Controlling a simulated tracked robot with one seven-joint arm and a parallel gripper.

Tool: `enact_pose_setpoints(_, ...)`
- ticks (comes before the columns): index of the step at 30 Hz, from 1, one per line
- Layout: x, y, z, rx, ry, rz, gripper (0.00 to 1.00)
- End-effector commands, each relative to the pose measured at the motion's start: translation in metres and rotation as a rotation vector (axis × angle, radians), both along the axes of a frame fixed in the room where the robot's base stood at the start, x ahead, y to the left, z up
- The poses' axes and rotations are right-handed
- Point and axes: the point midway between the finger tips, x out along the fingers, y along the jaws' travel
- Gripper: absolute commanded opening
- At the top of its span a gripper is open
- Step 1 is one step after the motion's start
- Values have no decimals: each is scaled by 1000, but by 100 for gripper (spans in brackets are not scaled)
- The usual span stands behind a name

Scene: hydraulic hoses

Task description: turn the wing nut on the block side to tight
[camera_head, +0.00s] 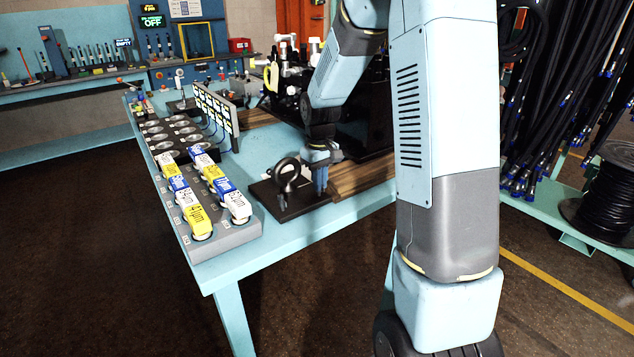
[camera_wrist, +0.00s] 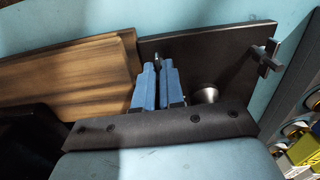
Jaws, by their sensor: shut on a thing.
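My gripper (camera_head: 321,188) points down over the right part of a dark plate (camera_head: 268,202) on the light-blue table. In the wrist view its two blue fingers (camera_wrist: 158,70) are closed together with a narrow gap. A small metallic piece (camera_wrist: 157,63) shows between the fingertips; it appears to be the wing nut, mostly hidden by them. How tight it is cannot be seen. The dark plate (camera_wrist: 215,55) lies under and to the right of the fingers. A silver round part (camera_wrist: 207,95) is on the plate just right of the fingers.
A dark upright ring (camera_head: 286,172) stands on the plate, left of my gripper. Wooden boards (camera_head: 362,178) lie to the right, close to the fingers. A grey rack with labelled yellow, blue and white pieces (camera_head: 200,222) is at the left. Dark machinery stands behind.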

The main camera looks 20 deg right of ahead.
Motion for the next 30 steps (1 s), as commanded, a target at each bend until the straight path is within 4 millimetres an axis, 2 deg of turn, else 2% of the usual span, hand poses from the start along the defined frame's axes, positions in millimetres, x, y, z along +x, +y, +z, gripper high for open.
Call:
enact_pose_setpoints(18,-3,1,-2,1,8,-41,0)
enact_pose_setpoints(19,-3,1,-2,1,8,-41,11)
enact_pose_setpoints(26,-1,1,-1,1,3,-41,33)
enact_pose_setpoints(30,-1,0,-1,1,3,-41,34)
